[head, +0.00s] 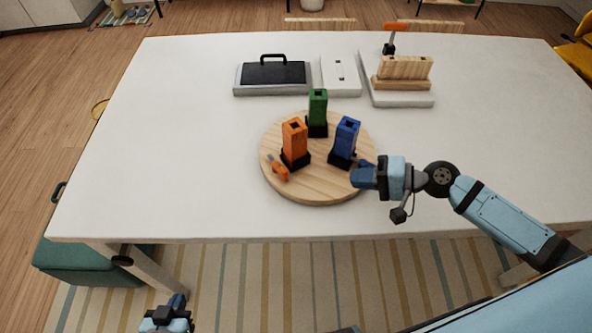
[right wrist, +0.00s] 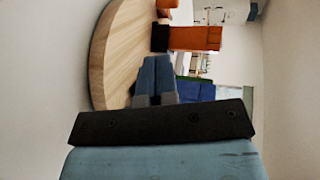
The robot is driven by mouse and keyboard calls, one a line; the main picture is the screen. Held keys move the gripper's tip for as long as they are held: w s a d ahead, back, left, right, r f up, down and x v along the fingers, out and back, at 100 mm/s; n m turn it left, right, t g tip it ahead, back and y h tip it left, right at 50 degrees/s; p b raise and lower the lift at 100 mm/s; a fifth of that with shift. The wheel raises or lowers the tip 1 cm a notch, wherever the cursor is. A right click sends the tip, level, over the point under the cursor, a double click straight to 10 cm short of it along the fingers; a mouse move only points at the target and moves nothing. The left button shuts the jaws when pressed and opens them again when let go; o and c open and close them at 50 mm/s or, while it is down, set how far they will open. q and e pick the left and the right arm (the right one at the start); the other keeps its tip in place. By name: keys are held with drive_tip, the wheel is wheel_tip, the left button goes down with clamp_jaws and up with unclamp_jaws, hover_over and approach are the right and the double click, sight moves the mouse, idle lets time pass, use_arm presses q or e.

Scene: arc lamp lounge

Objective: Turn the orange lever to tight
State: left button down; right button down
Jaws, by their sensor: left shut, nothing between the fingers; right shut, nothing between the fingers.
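An orange lever (head: 279,171) with a grey metal end sits low at the front left of an upright orange block (head: 294,138) on a round wooden board (head: 318,190). A green block (head: 317,108) and a blue block (head: 346,138) also stand on the board, in black bases. In the right wrist view the orange block (right wrist: 196,38) shows ahead, with an orange part (right wrist: 166,5) at the top edge. My right gripper (head: 358,178) is shut and empty at the board's right edge, close to the blue block. My left gripper (head: 176,304) is shut and empty, below the table's front edge.
At the back of the white table (head: 180,130) stand a black-topped box with a handle (head: 273,73), a white panel (head: 340,76) and a wooden block on a white base (head: 403,68). An orange-handled tool (head: 395,27) rises behind that block. The table's left side is clear.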

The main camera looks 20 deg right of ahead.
drive_tip(key=shift+s, duration=0.1)
drive_tip(key=shift+a, duration=0.1)
drive_tip(key=p, duration=0.4)
approach(277, 165)
drive_tip(key=a, duration=0.2)
drive_tip(key=s+a+f, duration=0.1)
drive_tip(key=a, duration=0.1)
drive_tip(key=shift+a, duration=0.1)
idle(0.3)
